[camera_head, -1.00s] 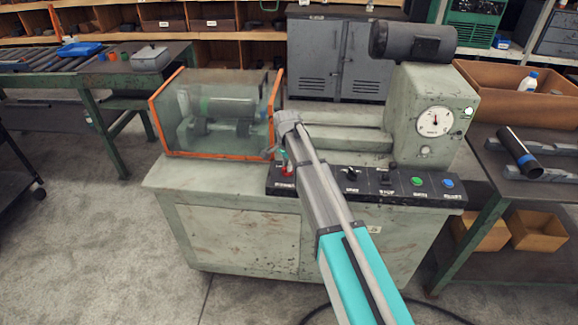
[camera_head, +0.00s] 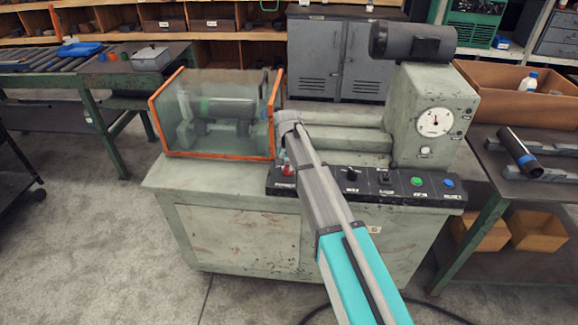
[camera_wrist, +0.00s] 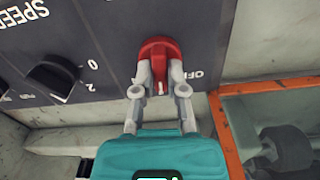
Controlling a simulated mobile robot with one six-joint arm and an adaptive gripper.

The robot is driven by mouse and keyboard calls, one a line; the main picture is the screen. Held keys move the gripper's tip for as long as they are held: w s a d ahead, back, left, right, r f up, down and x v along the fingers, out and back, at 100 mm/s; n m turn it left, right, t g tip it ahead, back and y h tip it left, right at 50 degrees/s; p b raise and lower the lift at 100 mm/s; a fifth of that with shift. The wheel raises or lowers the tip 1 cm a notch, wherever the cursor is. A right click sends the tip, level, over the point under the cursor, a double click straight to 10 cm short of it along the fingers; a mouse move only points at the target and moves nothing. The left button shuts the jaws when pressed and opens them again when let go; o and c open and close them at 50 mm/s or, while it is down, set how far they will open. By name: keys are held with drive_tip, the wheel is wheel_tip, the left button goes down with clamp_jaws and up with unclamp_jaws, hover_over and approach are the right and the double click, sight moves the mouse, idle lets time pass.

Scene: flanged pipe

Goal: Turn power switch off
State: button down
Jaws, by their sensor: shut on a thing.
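The power switch is a round red knob (camera_wrist: 160,55) on the dark control panel, with an "OFF" label (camera_wrist: 193,73) beside it in the wrist view. My gripper (camera_wrist: 160,82) has its two grey fingers on either side of the knob's lower part and is shut on it. A small pale mark shows between the fingers. In the head view, a bit of the red switch (camera_head: 288,171) shows at the panel's left end, and my arm hides much of the gripper.
A black speed knob (camera_wrist: 53,75) sits near the switch. The orange-framed clear guard (camera_head: 160,125) stands close by, with a pipe inside. Green (camera_head: 416,181) and blue (camera_head: 448,183) buttons sit at the panel's right end. A gauge (camera_head: 435,121) is above.

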drive_tip(key=n, duration=0.5)
drive_tip(key=shift+s+n, duration=0.15)
drive_tip(key=shift+n, duration=2.45)
drive_tip(key=c, duration=0.7)
unclamp_jaws()
